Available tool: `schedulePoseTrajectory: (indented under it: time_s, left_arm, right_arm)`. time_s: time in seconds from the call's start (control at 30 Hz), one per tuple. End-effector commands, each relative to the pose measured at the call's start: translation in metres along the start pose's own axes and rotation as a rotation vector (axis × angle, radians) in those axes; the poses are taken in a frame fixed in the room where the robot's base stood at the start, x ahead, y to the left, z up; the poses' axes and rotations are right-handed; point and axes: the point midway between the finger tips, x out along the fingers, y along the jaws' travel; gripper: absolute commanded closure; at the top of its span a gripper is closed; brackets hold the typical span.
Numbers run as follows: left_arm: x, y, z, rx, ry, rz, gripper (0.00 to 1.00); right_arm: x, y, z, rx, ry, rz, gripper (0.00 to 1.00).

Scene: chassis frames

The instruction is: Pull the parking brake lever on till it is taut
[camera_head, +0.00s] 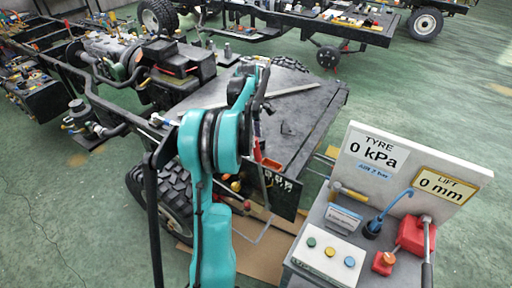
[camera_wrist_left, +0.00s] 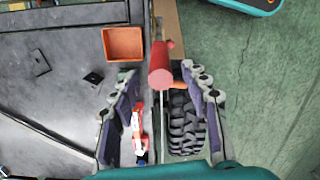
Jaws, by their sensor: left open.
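The parking brake lever, with a red cylindrical grip (camera_wrist_left: 161,66) on a thin pale shaft, shows in the left wrist view at the edge of the dark deck. My left gripper (camera_wrist_left: 158,72) is open, with its two fingers apart on either side of the lever in the picture. The grip shows between and slightly beyond the fingertips; I cannot tell whether a finger touches it. In the head view my teal left arm (camera_head: 212,225) rises from below to the deck edge and hides much of the lever area. My right gripper is not in view.
An orange tray (camera_wrist_left: 123,43) lies on the dark deck (camera_head: 310,97). A wheel (camera_wrist_left: 186,122) stands below the deck edge. A console (camera_head: 378,158) reading TYRE 0 kPa and LIFT 0 mm stands at the right. Green floor is free at the left.

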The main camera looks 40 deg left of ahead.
Motion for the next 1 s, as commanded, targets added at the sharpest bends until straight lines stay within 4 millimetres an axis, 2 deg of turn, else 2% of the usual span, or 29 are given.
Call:
schedulePoseTrajectory:
  time_s: [0.1,0.2,0.57,0.67,0.83,1.0]
  left_arm:
    - [-0.018,0.000,0.000,0.000,0.000,0.000,0.54]
    - [-0.026,0.000,0.000,0.000,0.000,0.000,0.54]
    - [-0.029,0.000,0.000,0.003,0.001,0.000,0.54]
    - [-0.023,-0.001,0.002,0.089,0.021,0.013,0.54]
    - [-0.003,-0.004,0.005,0.339,0.088,0.042,0.54]
    - [0.018,-0.002,0.003,0.394,0.103,0.048,0.54]
  right_arm:
    - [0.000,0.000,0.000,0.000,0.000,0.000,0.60]
    - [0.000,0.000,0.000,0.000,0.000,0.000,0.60]
    - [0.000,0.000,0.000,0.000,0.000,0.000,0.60]
    - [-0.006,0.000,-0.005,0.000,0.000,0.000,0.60]
    - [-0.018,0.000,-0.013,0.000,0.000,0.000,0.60]
    - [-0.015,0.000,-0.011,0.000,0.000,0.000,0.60]
